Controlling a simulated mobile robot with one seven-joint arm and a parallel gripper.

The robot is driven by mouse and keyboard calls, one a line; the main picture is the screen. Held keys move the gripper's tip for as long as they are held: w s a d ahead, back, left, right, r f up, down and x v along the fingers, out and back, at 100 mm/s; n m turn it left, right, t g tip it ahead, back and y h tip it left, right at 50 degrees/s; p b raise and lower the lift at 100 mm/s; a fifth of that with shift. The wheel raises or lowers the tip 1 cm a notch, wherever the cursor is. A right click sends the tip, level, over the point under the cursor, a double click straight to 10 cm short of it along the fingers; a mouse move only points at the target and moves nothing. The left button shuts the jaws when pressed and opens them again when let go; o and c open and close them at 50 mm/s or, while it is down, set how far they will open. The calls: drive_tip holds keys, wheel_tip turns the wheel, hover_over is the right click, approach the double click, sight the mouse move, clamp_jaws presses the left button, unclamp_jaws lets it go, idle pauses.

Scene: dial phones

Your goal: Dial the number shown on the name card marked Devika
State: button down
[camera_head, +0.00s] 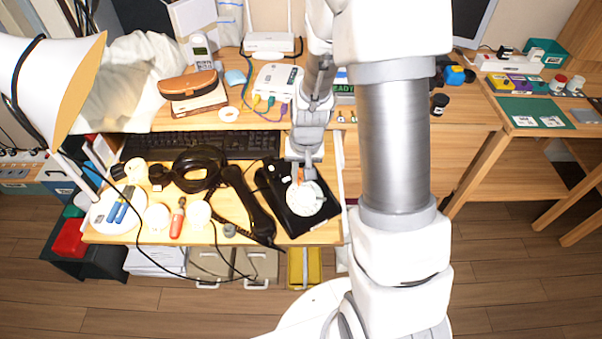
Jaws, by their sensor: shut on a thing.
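A black dial phone (322,222) with a round white dial (309,201) lies on the pull-out shelf of the desk. Its black handset (248,203) appears to lie off the body, to the left. My gripper (301,176) points down at the dial's upper edge, shut on a small orange thing whose shape is mostly hidden. Whether it touches the dial is too small to tell. No card reading Devika can be made out; small white cards (525,121) on the right desk are too small to read.
A black keyboard (225,143) lies behind the phone, and a coiled black cable (198,168) to its left. A white lamp (55,75) stands at far left. A white box with coloured plugs (277,83) is behind. My arm hides part of the desk's right side.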

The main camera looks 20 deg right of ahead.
drive_tip(key=shift+d+f, duration=0.1)
drive_tip(key=shift+d, duration=0.05)
idle(0.3)
drive_tip(key=shift+d, duration=0.5)
drive_tip(key=shift+s+d+f+b, duration=0.1)
drive_tip(key=shift+d+f+b, duration=0.05)
drive_tip(key=shift+d+b, duration=0.4)
drive_tip(key=shift+d, duration=0.1)
drive_tip(key=shift+s+d+f, duration=0.2)
drive_tip(key=shift+s+d, duration=0.15)
drive_tip(key=shift+d, duration=0.05)
drive_tip(key=shift+s+d+b, duration=0.1)
drive_tip(key=shift+b, duration=0.25)
